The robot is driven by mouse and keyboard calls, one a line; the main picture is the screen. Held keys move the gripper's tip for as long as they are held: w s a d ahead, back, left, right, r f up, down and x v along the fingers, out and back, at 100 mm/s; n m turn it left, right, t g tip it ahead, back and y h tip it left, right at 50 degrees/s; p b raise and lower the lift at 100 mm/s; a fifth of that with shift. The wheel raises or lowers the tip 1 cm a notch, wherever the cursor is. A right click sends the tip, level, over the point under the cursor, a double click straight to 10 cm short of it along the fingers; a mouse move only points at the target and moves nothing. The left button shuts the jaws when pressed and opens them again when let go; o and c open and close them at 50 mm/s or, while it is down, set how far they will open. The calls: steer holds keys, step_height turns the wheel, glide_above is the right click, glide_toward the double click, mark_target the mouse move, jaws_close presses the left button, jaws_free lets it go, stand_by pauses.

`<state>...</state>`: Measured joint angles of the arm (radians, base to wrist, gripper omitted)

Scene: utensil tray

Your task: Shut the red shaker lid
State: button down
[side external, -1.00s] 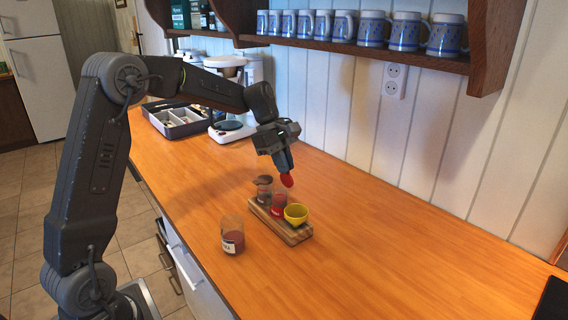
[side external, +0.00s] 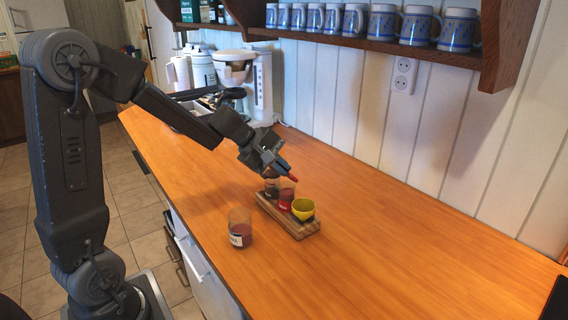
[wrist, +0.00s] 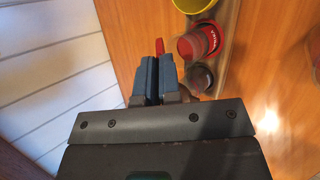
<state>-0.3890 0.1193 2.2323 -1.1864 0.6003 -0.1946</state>
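The red shaker (side external: 286,196) stands on a wooden block (side external: 301,228) between a dark shaker (side external: 271,188) and a yellow cup (side external: 303,208). Its red lid (side external: 292,177) shows above it, by my gripper's tips. My gripper (side external: 282,168) slopes down towards the lid, its fingers close together. In the wrist view the lid (wrist: 160,47) is just beyond the blue fingertips (wrist: 158,60), left of the red shaker (wrist: 194,44). I cannot tell whether the fingers touch it. The dark shaker (wrist: 198,77) stands close to the fingers.
A glass jar with a label (side external: 240,228) stands on the counter left of the block. The white wall (side external: 350,110) and a shelf of blue mugs (side external: 385,25) are behind. Counter to the right (side external: 420,250) is clear.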

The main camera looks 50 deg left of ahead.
steer(key=shift+s+d+f+m+t, duration=0.1)
steer(key=shift+s+f+m+t, duration=0.4)
steer(key=shift+t, duration=0.75)
steer(key=shift+s+d+f+m+t, duration=0.1)
steer(key=shift+s+f+m+t, duration=0.1)
steer(key=shift+s+f+t, duration=0.8)
steer(key=shift+w+r+t, duration=0.1)
steer(key=shift+w+t, duration=0.25)
steer(key=shift+t, duration=0.2)
steer(key=c, duration=1.3)
jaws_free()
steer(key=shift+r, duration=0.1)
steer(key=s+a+r, duration=0.7)
steer(key=a+r, duration=0.2)
steer(key=r, duration=0.2)
steer(key=shift+s, duration=0.15)
